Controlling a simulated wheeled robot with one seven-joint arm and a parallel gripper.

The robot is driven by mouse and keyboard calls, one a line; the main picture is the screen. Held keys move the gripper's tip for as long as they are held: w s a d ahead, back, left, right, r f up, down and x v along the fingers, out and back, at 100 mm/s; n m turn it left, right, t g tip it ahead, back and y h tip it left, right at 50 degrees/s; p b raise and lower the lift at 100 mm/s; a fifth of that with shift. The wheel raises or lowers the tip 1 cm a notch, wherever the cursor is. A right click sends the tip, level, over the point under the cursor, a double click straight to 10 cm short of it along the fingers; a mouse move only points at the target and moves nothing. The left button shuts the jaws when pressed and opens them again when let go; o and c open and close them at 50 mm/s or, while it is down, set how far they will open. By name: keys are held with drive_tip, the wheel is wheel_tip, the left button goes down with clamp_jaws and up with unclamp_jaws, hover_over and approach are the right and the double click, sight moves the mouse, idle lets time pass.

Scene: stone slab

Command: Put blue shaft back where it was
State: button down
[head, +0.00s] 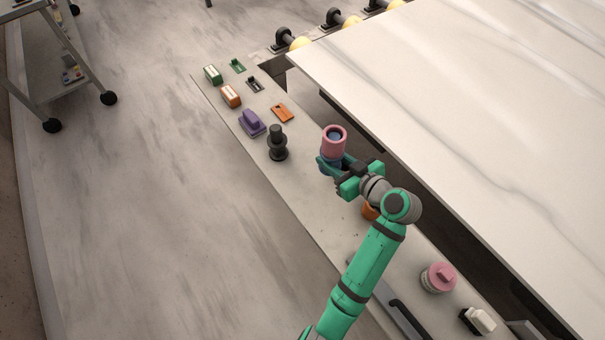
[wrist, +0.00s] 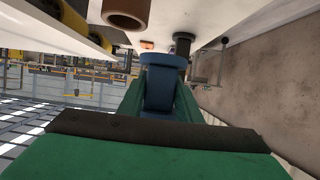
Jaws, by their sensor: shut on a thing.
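My gripper (head: 334,171) is shut on the blue shaft (wrist: 160,88) over the narrow ledge. In the wrist view the shaft sits between my green fingers, with a wider blue end beyond them. In the head view only a small blue part (head: 328,167) shows by the fingers; the rest is hidden. A pink hollow cylinder (head: 334,138) shows right beyond my gripper, and its opening looks bluish inside. In the wrist view a brownish-pink tube (wrist: 127,14) shows apart from the held shaft. I cannot tell from the head view whether the shaft touches the pink cylinder.
A black knobbed piece (head: 277,143), a purple block (head: 252,123), and orange and green pieces stand farther along the ledge (head: 305,190). A pink-topped round piece (head: 438,278) and a white block (head: 479,320) are nearer. The stone slab (head: 470,110) rises along the right.

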drive_tip(key=a+f, duration=0.4)
drive_tip(key=a, duration=0.1)
drive_tip(key=a+f, duration=0.2)
drive_tip(key=shift+w+a+f, duration=0.3)
drive_tip(key=shift+w, duration=0.05)
drive_tip(key=shift+a+f, duration=0.15)
drive_tip(key=shift+f, duration=0.8)
drive_tip(key=shift+a+f, duration=0.15)
drive_tip(key=shift+f, duration=0.8)
drive_tip(key=c, duration=1.3)
unclamp_jaws()
drive_tip(key=shift+f, duration=0.1)
